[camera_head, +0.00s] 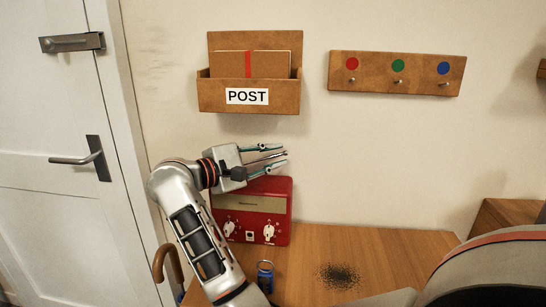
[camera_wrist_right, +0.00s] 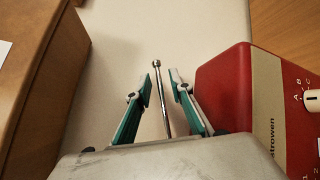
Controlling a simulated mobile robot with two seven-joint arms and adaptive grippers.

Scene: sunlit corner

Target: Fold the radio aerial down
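The red radio (camera_head: 282,205) stands on the wooden top against the wall, with a pale dial panel and two white knobs. My right gripper (camera_head: 275,159) is just above the radio, open, its fingers pointing right. In the right wrist view, the thin metal aerial (camera_wrist_right: 161,90) with a round tip is raised and lies between the open fingers of the right gripper (camera_wrist_right: 161,84). A gap shows on each side of it. The radio (camera_wrist_right: 222,90) is at the right there. The aerial's base is hidden behind the gripper body. My left gripper is not in view.
A wooden POST box (camera_head: 210,97) hangs on the wall close above the gripper. A peg rack (camera_head: 375,85) hangs right of it. A dark speckled patch (camera_head: 340,274) marks the wooden top (camera_head: 400,250). A door (camera_head: 45,215) is left.

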